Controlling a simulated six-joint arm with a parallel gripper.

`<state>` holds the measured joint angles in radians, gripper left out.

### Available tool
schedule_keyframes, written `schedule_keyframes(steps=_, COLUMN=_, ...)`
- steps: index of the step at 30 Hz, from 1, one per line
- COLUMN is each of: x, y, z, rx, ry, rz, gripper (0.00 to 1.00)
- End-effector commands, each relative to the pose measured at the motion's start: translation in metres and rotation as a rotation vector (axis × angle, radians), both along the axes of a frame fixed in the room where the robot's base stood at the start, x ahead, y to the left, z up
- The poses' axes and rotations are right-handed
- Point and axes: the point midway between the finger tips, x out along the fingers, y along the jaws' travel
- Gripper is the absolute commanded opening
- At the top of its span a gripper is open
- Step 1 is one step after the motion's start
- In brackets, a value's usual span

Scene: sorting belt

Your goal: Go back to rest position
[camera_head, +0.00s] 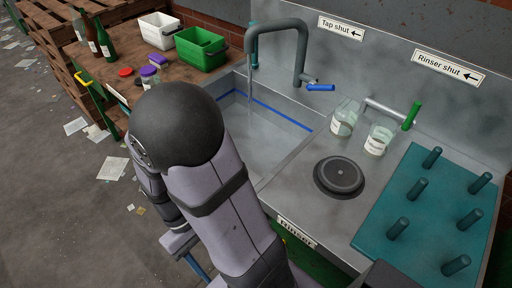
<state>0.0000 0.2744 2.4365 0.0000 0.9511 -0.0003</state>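My arm rises from the bottom middle, bends at a dark round joint (178,125) beside the sink, and folds back down toward the lower left. Its lower part is mostly hidden behind the nearer link. I cannot make out my gripper or its fingers, nor whether it holds anything. The sink (275,145), with a blue line around its inside, lies just right of the joint. The tap (290,25) arches over it, with a blue handle (320,87); a faint streak shows below the spout.
Two glass jars (342,120) (379,138) stand by the rinser's green handle (411,115). A round black rinser (339,177) and a teal peg rack (380,215) are nearer. A wooden table (130,70) at the left holds bottles (104,40), a white crate (159,30) and a green crate (201,48).

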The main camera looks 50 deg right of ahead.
Motion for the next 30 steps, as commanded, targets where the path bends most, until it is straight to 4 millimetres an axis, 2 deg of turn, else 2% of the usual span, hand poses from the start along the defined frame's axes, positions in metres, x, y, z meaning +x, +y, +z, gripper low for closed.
schedule_keyframes(steps=1, x=0.002, y=0.000, z=0.009, rx=0.000, ry=0.001, rz=0.000, gripper=0.47)
schedule_keyframes(steps=3, x=0.005, y=0.000, z=0.013, rx=0.000, ry=0.000, rz=0.000, gripper=0.47)
schedule_keyframes(steps=9, x=0.010, y=0.000, z=0.019, rx=0.000, ry=0.000, rz=0.000, gripper=0.47)
schedule_keyframes(steps=23, x=0.011, y=0.000, z=0.018, rx=0.000, ry=-0.001, rz=0.000, gripper=0.47)
schedule_keyframes(steps=30, x=0.023, y=0.000, z=0.003, rx=0.000, ry=-0.092, rz=0.002, gripper=0.47)
